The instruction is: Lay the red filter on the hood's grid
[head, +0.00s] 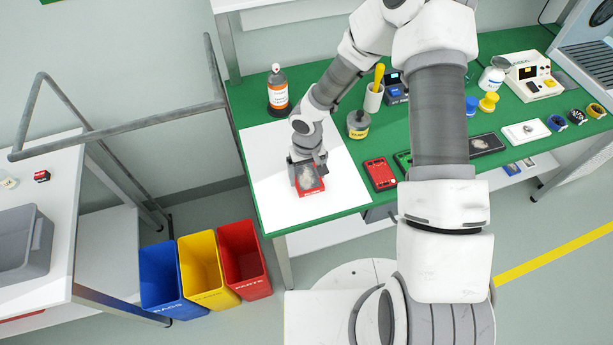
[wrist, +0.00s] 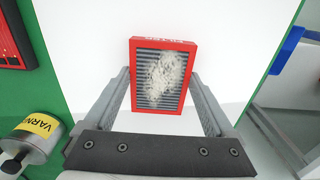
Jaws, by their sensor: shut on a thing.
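The red filter (head: 311,187) is a red frame with dark slats and a pale grey dusty patch over its middle. It is at the white sheet on the left part of the green bench, and it also shows in the wrist view (wrist: 187,75). My gripper (head: 308,172) is shut on it, with one finger at each side in the wrist view (wrist: 162,98). I cannot tell whether the filter touches the sheet. A cabinet with a slatted grey panel (head: 590,72), which looks like the hood, is cut off at the far right edge.
A white sheet (head: 268,165) lies under the filter. An orange-labelled bottle (head: 278,92), a varnish tin (head: 358,125) and a red case (head: 380,174) stand nearby. A dark panel (head: 487,143) and several small items lie further right. Blue, yellow and red bins (head: 245,258) stand on the floor.

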